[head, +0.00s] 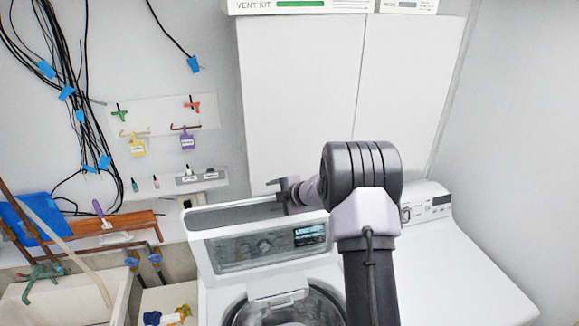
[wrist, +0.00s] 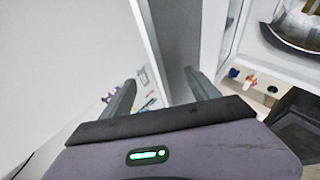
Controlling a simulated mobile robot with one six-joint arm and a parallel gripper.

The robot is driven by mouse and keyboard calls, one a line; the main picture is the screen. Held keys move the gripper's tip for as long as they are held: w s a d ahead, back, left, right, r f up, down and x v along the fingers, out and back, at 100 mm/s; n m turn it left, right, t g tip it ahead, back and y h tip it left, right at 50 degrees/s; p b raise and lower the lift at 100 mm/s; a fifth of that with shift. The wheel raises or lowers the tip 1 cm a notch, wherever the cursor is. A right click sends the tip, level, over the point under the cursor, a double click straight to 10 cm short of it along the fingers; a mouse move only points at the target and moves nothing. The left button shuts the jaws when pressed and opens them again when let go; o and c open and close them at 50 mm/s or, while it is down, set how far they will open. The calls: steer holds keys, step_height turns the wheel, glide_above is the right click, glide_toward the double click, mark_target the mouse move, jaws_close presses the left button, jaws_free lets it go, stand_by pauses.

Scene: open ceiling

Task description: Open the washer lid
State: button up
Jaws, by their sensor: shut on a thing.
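The white washer (head: 215,300) stands in the lower middle of the head view. Its raised rear housing (head: 265,252) has a grey front with a dial and a lit display. The round glass lid (head: 285,312) with a pale handle bar (head: 278,299) is in front, partly cut off by the frame. My gripper (head: 280,187) is at the rear housing's top edge, apart from the lid handle. In the wrist view my gripper's fingers (wrist: 160,92) stand either side of a grey, white-edged strip (wrist: 180,50) that looks like this housing. The contact itself is hidden.
A white dryer (head: 455,260) stands to the right. A white cabinet (head: 300,100) with boxes (head: 300,6) on top is behind. Hooks with tags (head: 160,125), hanging cables (head: 70,100) and a sink with taps (head: 55,290) are at left.

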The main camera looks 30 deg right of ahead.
steer(key=b+v, duration=0.2)
steer(key=v, duration=1.5)
steer(key=shift+a+f, duration=0.2)
steer(key=shift+s, duration=0.15)
steer(key=s+a+f+n+g+y+b, duration=0.1)
steer(key=s+a+f+n+b, duration=0.3)
steer(key=a+f+n+b, duration=0.4)
steer(key=s+a+f+n+g+b, duration=0.1)
steer(key=s+a+f+n+b, duration=0.5)
steer(key=n+b, duration=0.4)
steer(key=s+a+f+n+g+y+b, duration=0.1)
steer(key=s+a+f+n+g+b, duration=0.15)
steer(key=a+f+n+b, duration=0.45)
steer(key=s+a+f+n+h+b, duration=0.2)
steer(key=s+f+n+b, duration=1.3)
steer(key=n, duration=1)
step_height(320, 180, down, 3)
steer(key=a+b, duration=0.1)
steer(key=b, duration=0.3)
steer(key=shift+s+a+r+h+b, duration=0.2)
steer(key=shift+s+a+h+b, duration=0.15)
steer(key=shift+s+a+h, duration=0.05)
